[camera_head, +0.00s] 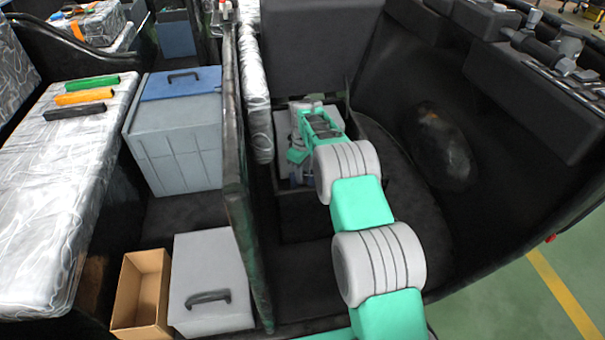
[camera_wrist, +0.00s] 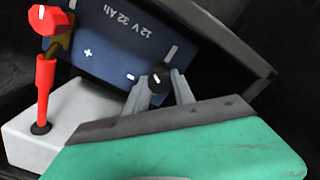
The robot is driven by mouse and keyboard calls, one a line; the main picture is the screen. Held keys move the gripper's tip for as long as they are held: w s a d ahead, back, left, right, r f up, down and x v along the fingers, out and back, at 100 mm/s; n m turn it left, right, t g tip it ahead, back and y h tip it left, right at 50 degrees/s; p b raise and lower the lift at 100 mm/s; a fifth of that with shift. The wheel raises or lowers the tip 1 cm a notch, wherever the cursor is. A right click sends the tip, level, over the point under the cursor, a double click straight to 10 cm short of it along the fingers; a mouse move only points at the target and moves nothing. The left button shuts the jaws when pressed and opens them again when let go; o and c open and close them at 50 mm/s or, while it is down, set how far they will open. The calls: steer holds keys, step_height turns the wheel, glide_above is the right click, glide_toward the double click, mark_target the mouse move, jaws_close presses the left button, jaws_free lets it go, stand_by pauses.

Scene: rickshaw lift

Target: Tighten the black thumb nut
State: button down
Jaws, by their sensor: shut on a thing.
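The black thumb nut (camera_wrist: 159,81) sits by the minus mark of a blue battery (camera_wrist: 115,50) labelled 12 V 32 Ah. My gripper (camera_wrist: 160,88) has its two grey fingers on either side of the nut and is shut on it. A red knob (camera_wrist: 47,20) is at the battery's plus side. In the head view my arm reaches down into the open compartment under the seat, and my gripper is largely hidden there. The nut cannot be made out in that view.
In the wrist view a red cable end (camera_wrist: 45,85) stands up from a white block (camera_wrist: 75,115) at left. Dark compartment walls (camera_wrist: 235,50) are close on the right. In the head view a partition (camera_head: 238,180) stands left of my arm.

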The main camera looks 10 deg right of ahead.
steer(key=m, duration=0.5)
steer(key=shift+m, duration=0.3)
steer(key=m, duration=0.5)
steer(key=shift+m, duration=0.3)
steer(key=c, duration=1.3)
jaws_free()
steer(key=shift+c, duration=0.2)
step_height(320, 180, up, 8)
steer(key=shift+f+p, duration=0.1)
steer(key=shift+p, duration=0.5)
